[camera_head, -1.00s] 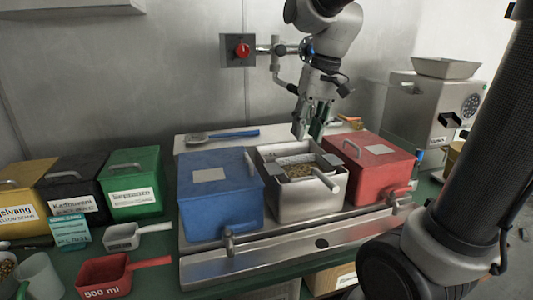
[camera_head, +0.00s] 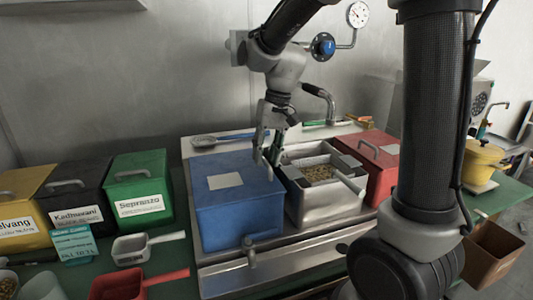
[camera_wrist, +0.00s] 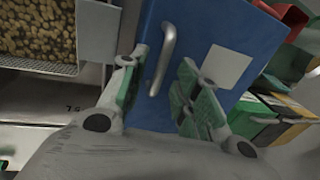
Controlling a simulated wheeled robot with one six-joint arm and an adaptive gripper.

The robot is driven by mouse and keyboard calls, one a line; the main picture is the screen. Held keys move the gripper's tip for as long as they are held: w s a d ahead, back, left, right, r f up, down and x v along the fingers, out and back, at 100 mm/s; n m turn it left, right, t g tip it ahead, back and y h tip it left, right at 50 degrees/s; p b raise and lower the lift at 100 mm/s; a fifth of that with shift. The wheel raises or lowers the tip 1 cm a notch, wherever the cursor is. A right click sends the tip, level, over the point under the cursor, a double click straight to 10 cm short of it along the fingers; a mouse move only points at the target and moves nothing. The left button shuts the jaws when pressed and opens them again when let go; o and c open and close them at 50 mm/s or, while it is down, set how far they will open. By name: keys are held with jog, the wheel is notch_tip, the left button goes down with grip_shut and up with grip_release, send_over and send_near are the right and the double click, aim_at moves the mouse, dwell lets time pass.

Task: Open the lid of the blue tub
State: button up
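The blue tub (camera_head: 237,218) stands on the metal tray with its lid (camera_head: 205,180) shut; a pale label (camera_head: 225,181) is on the lid. In the wrist view the tub's blue surface (camera_wrist: 200,25) carries a silver bar handle (camera_wrist: 163,58) beside the label (camera_wrist: 222,67). My gripper (camera_head: 267,158) is at the tub's right rear edge in the head view. In the wrist view my gripper (camera_wrist: 157,88) is open, its green-padded fingers apart with the handle in the gap between them. Neither finger visibly presses on the handle. I cannot make out the handle in the head view.
An open metal bin of beans (camera_head: 320,205) stands right of the tub, with a red tub (camera_head: 372,152) beyond. Green (camera_head: 140,188), black (camera_head: 75,210) and yellow (camera_head: 20,212) bins stand left.

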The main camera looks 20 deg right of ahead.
grip_shut()
jog(key=shift+r, duration=0.15)
